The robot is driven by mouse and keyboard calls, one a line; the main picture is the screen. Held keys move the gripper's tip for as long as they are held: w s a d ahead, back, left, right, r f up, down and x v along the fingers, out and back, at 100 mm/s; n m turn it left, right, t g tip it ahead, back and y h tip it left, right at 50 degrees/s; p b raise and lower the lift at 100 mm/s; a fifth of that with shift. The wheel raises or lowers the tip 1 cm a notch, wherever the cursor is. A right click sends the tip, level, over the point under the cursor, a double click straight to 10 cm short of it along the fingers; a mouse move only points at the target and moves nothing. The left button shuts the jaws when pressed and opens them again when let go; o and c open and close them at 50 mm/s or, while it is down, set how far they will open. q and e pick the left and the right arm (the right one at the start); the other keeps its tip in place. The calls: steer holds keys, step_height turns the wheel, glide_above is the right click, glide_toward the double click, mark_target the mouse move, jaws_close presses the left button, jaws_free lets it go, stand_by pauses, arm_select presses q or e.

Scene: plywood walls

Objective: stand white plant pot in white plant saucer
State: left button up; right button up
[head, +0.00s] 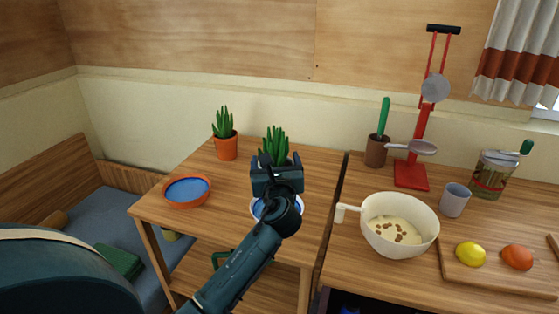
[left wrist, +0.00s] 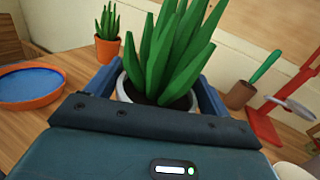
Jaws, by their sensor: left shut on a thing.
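The white plant pot (left wrist: 123,88) holds a spiky green plant (left wrist: 175,50). In the left wrist view its white rim and dark soil show between the two blue fingers. My left gripper (head: 276,164) is shut on it. In the head view the plant (head: 274,142) rises behind the gripper, which hides the pot, so I cannot tell whether it touches the table. The white plant saucer (head: 254,213), blue inside, lies on the table nearer to me than the pot. My wrist and forearm cover much of it. My right gripper is not in view.
A terracotta pot (head: 226,147) with a similar plant stands at the back left. A terracotta saucer (head: 187,203), blue inside, lies near the left edge. A white pan (head: 400,246) stands on the right counter (head: 345,270). Bare tabletop (head: 230,183) lies between the saucers.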

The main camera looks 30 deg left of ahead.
arm_select(q)
steer(key=shift+w+f+b, duration=0.1)
steer(key=shift+f+b, duration=0.4)
steer(key=shift+b, duration=0.15)
steer(key=shift+f+b, duration=0.6)
steer(key=shift+b, duration=0.25)
steer(key=shift+f+b, duration=0.6)
steer(key=shift+b, duration=0.2)
steer(key=shift+f, duration=0.65)
steer(key=shift+f+b, duration=0.35)
steer(key=shift+f, duration=0.45)
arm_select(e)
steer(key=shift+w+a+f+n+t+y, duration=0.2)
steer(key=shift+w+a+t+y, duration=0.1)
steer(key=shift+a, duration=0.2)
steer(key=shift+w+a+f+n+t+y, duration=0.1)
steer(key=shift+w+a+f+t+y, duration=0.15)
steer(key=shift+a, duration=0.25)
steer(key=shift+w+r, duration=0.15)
